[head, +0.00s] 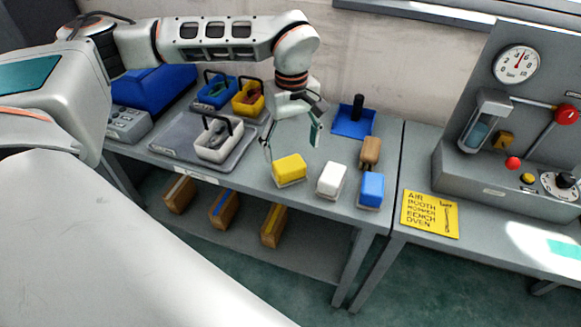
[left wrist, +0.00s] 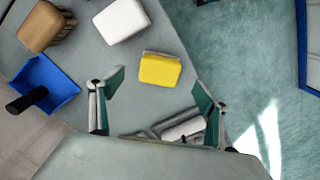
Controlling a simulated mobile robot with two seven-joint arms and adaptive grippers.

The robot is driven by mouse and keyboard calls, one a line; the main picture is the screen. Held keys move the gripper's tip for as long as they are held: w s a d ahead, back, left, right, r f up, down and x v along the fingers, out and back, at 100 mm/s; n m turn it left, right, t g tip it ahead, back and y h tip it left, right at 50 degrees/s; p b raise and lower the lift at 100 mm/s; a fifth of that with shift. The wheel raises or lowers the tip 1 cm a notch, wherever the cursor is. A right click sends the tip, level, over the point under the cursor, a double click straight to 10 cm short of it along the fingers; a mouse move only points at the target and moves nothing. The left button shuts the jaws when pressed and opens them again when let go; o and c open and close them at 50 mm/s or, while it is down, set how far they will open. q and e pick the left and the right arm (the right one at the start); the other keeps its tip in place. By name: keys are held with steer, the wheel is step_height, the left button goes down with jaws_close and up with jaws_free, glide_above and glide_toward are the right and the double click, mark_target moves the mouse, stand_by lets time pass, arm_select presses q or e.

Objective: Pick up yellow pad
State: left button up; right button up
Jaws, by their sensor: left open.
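The yellow pad (head: 289,168) is a small yellow block on a thin light base near the front edge of the grey table (head: 330,205). It also shows in the left wrist view (left wrist: 160,70), ahead of the fingers. My left gripper (head: 292,145) is above and just behind the pad, fingers pointing down. It is open and empty; its two fingers show apart in the left wrist view (left wrist: 155,95), with the pad beyond and roughly between their tips. My right gripper is in neither view.
A white block (head: 331,179) and a blue block (head: 371,189) stand to the pad's right. A brown block (head: 370,151) and a blue dustpan-like tray (head: 352,124) are behind them. A grey tray (head: 170,140) with a white basket (head: 217,143) lies to the left.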

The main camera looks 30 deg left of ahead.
mark_target(290, 164)
arm_select(q)
steer(key=shift+w+a+f, duration=0.1)
steer(key=shift+a+f, duration=0.05)
steer(key=shift+f, duration=1.8)
steer(key=shift+a+f, duration=0.1)
steer(key=shift+f, duration=1.8)
steer(key=c, duration=1.3)
steer(key=shift+r, duration=0.15)
step_height(290, 164, up, 20)
steer(key=shift+f+p, duration=0.1)
steer(key=shift+p, duration=0.45)
steer(key=o, duration=0.3)
steer(key=shift+c, duration=0.6)
